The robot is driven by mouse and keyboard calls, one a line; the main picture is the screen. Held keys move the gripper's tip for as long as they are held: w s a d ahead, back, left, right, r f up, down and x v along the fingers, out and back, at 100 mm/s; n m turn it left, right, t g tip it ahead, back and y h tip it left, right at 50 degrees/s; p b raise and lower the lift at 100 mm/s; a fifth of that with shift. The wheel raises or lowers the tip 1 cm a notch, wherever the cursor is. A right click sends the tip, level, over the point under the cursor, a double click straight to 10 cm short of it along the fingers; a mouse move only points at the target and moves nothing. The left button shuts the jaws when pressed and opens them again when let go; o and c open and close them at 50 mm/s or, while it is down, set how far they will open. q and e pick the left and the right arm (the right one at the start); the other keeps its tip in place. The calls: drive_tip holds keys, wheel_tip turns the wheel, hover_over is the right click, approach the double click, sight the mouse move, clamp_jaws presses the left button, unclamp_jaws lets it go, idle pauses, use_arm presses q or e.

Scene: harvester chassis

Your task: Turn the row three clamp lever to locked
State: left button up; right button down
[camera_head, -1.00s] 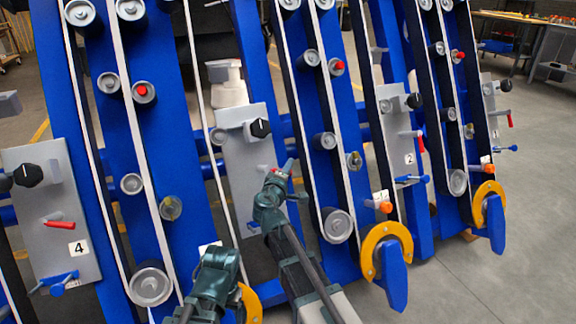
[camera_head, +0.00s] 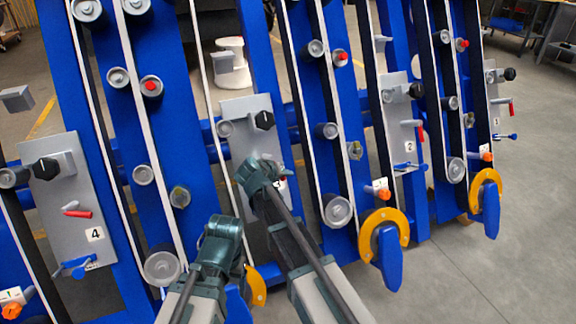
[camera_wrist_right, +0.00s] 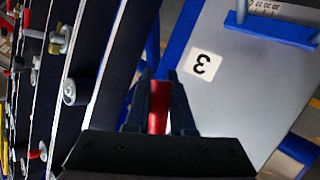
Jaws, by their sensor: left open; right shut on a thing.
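The grey row three panel (camera_head: 245,107) has a black knob (camera_head: 264,120) at its top. My right gripper (camera_head: 268,172) is in front of the panel's lower part and hides most of the levers there in the head view. In the right wrist view, the right gripper (camera_wrist_right: 160,92) is shut on a red lever (camera_wrist_right: 158,106), with a finger on either side. The number 3 label (camera_wrist_right: 203,65) shows upside down beside it. A blue handle (camera_wrist_right: 272,30) is at the upper right. My left gripper (camera_head: 226,228) is lower left of the panel, apart from it; its fingers are hard to make out.
The row four panel (camera_head: 68,215) at left has a red lever (camera_head: 77,211) and a blue handle (camera_head: 75,266). The row two panel (camera_head: 400,110) is to the right. Blue beams, belts and rollers surround the panels. Yellow-rimmed wheels (camera_head: 398,226) stick out below right. Open floor (camera_head: 500,270) lies at right.

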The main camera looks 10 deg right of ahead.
use_arm(q)
drive_tip(key=shift+r+p, duration=1.1)
drive_tip(key=shift+r, duration=0.35)
use_arm(e)
drive_tip(key=shift+s+a+f+m+g+y, duration=0.2)
drive_tip(key=shift+a+m+g+y, duration=0.3)
drive_tip(key=shift+m, duration=0.15)
drive_tip(key=shift+s+a+f+m+g+y, duration=0.2)
drive_tip(key=shift+a+m+g+y, duration=0.25)
drive_tip(key=shift+m, duration=0.2)
drive_tip(key=shift+a, duration=0.1)
drive_tip(key=c, duration=0.8)
unclamp_jaws()
drive_tip(key=shift+o, duration=0.2)
